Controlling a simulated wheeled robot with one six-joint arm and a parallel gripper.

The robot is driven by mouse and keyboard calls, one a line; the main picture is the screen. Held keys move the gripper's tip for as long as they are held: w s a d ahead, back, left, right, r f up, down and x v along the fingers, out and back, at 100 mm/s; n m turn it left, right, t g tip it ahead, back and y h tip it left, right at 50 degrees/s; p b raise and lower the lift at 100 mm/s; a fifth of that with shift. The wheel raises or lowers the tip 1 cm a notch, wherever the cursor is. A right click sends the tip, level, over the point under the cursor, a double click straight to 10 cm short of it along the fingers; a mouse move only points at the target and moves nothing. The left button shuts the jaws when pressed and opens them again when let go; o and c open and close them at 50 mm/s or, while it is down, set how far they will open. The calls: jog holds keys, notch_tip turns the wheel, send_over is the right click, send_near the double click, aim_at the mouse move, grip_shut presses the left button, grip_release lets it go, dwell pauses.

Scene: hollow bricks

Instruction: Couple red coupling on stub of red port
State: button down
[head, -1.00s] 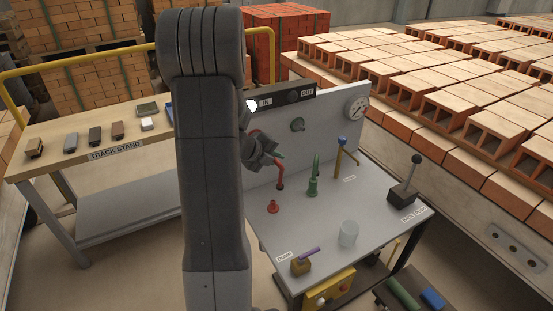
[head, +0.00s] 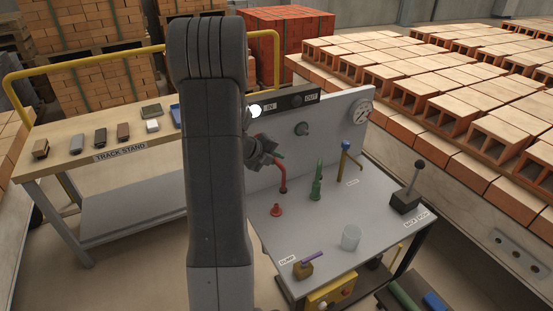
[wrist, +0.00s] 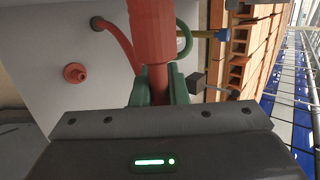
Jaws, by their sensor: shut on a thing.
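My gripper (head: 264,158) is partly hidden behind my arm in the head view. In the wrist view its green fingers (wrist: 158,92) are shut on the red coupling (wrist: 152,35), which fills the top middle. A red hose (wrist: 118,42) runs from the coupling's side to a round fitting at upper left; the hose (head: 283,178) also shows in the head view. The red port's stub (head: 276,210) stands upright on the grey bench top, below and apart from the gripper. It shows in the wrist view (wrist: 75,73) left of the coupling, bare and apart from it.
A green fitting (head: 317,188) and a blue-topped yellow pipe (head: 345,160) stand right of the red stub. A clear cup (head: 351,238), a purple-handled valve (head: 305,268) and a black lever (head: 407,198) are on the bench. A back panel (head: 330,125) rises behind.

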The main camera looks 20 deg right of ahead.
jog(key=c, duration=1.3)
grip_release()
jog(key=shift+c, duration=0.2)
jog(key=shift+a+r, duration=0.1)
jog(key=b+v, duration=0.1)
jog(key=v, duration=1.2)
jog(key=shift+a+r, duration=0.2)
jog(key=shift+s, duration=0.1)
jog(key=x, duration=1.3)
jog(key=shift+s+d+f+p, duration=0.2)
jog(key=shift+d+f+p, duration=0.1)
jog(key=shift+d, duration=0.05)
jog(key=shift+w, duration=0.1)
